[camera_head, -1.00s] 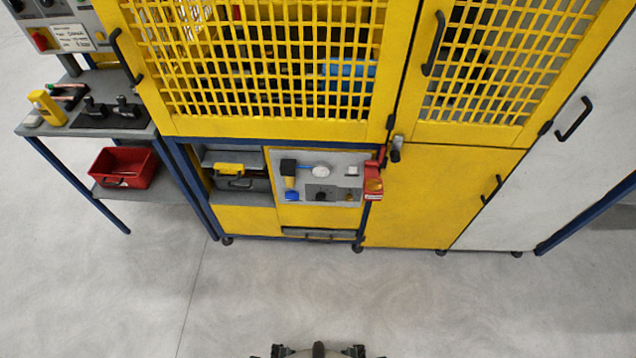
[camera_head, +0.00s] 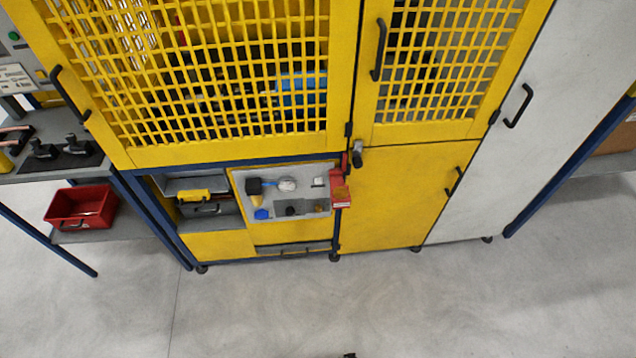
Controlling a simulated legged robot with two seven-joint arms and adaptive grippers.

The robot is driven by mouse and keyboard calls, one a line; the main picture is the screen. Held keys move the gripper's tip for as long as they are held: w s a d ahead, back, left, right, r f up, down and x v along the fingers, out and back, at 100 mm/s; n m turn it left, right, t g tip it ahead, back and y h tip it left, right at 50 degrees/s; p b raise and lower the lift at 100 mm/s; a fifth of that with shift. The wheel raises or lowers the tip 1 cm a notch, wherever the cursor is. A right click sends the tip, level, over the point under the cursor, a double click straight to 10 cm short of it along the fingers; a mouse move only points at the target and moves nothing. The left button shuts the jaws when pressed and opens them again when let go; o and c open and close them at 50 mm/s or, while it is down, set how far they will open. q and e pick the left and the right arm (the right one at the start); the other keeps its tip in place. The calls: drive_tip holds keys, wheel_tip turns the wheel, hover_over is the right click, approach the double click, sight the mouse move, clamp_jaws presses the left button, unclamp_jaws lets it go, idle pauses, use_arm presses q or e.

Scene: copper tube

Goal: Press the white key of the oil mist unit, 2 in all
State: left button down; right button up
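The oil mist unit appears to be the grey panel (camera_head: 300,206) set low in the yellow machine front. On it are a dark-topped yellow part (camera_head: 254,187), a round white gauge (camera_head: 287,185), a blue part (camera_head: 261,213) and a dark block (camera_head: 291,207). A small white piece (camera_head: 318,182) sits at the panel's upper right; at this size I cannot tell whether it is the white key. Neither of my grippers shows. A small dark bit at the bottom edge is too cropped to identify.
A red box (camera_head: 341,192) hangs at the panel's right edge. A yellow-topped toolbox (camera_head: 196,195) sits in the open bay to its left. A red bin (camera_head: 81,208) stands on the side bench's lower shelf (camera_head: 92,233). The grey floor (camera_head: 330,310) ahead is clear.

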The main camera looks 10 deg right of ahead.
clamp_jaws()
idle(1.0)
